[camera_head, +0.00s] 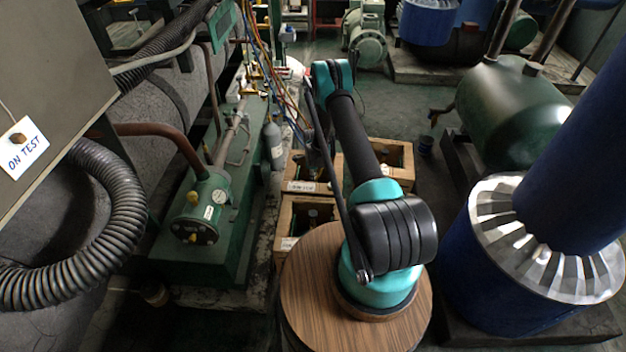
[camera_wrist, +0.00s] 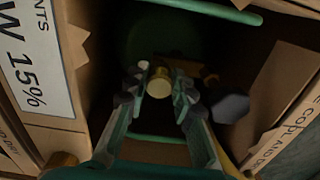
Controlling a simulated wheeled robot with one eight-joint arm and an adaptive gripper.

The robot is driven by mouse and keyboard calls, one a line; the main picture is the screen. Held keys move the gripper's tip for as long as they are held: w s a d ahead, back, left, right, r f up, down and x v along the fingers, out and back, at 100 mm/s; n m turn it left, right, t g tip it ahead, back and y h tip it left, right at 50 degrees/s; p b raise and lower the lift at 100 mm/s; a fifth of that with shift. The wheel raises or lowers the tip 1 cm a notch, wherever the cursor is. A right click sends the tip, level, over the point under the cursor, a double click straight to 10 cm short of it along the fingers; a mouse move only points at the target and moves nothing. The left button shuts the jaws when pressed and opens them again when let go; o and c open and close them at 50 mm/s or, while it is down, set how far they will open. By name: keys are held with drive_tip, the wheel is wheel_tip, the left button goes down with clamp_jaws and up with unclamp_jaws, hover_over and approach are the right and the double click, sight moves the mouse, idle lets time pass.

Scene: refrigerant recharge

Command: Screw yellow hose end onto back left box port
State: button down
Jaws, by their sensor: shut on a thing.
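In the wrist view, my gripper (camera_wrist: 159,88) is inside a cardboard box (camera_wrist: 90,80), its two fingers closed on either side of a round brass fitting (camera_wrist: 159,83). I take this fitting for the yellow hose's end; a thin yellow strip shows beside the right finger. A brass valve part (camera_wrist: 180,65) and a dark knob (camera_wrist: 229,107) sit close behind and right of it, over a dark green cylinder in shadow. Whether the fitting touches the port cannot be told.
In the head view, a back right box (camera_head: 402,165) and a front left box (camera_head: 287,222) stand close by. Several coloured hoses (camera_head: 268,65) hang at a green machine on the left. The box walls and a green bar (camera_wrist: 205,10) closely surround my gripper.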

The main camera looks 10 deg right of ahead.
drive_tip(key=shift+m, duration=0.4)
drive_tip(key=m, duration=0.3)
drive_tip(key=shift+m, duration=0.3)
drive_tip(key=shift+m, duration=0.9)
drive_tip(key=c, duration=1.2)
unclamp_jaws()
drive_tip(key=shift+f, duration=0.1)
